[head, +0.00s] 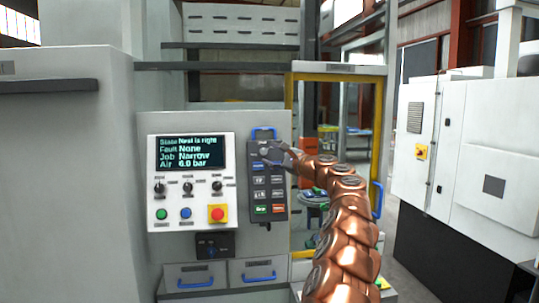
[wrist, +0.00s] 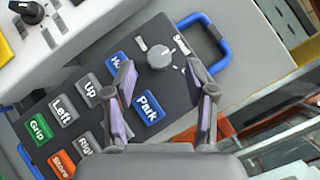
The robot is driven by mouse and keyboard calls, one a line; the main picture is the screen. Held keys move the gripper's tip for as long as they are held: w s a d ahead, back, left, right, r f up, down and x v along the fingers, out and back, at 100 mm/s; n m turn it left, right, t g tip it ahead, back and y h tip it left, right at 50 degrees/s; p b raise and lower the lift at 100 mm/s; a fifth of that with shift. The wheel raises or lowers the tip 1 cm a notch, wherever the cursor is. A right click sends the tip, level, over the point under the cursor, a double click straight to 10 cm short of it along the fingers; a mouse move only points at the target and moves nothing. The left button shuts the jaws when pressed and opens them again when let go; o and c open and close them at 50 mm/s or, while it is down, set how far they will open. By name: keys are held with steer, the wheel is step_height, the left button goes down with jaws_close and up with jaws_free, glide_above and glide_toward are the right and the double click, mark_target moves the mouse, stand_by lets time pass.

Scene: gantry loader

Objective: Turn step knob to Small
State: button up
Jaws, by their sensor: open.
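The step knob (wrist: 160,54) is a small round grey knob near the top end of a dark hand pendant (wrist: 185,28). Small pale labels sit around it; one to its right seems to read Small (wrist: 181,46). I cannot tell clearly where the knob points. My gripper (wrist: 169,76) is open and empty, its two fingers apart over the pendant, with the knob showing just beyond the gap between them. In the head view my gripper (head: 272,153) is at the top of the pendant (head: 281,205) and hides the knob.
Blue Park (wrist: 148,106), green Grip (wrist: 40,129) and orange Store (wrist: 62,163) buttons lie near the fingers. A blue handle (wrist: 216,45) rims the pendant's end. A control panel (head: 155,205) with a screen, knobs and red stop button stands left. A yellow-framed opening (head: 289,95) is right.

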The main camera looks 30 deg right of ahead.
steer(key=v, duration=0.9)
steer(key=shift+s, duration=0.2)
stand_by(0.6)
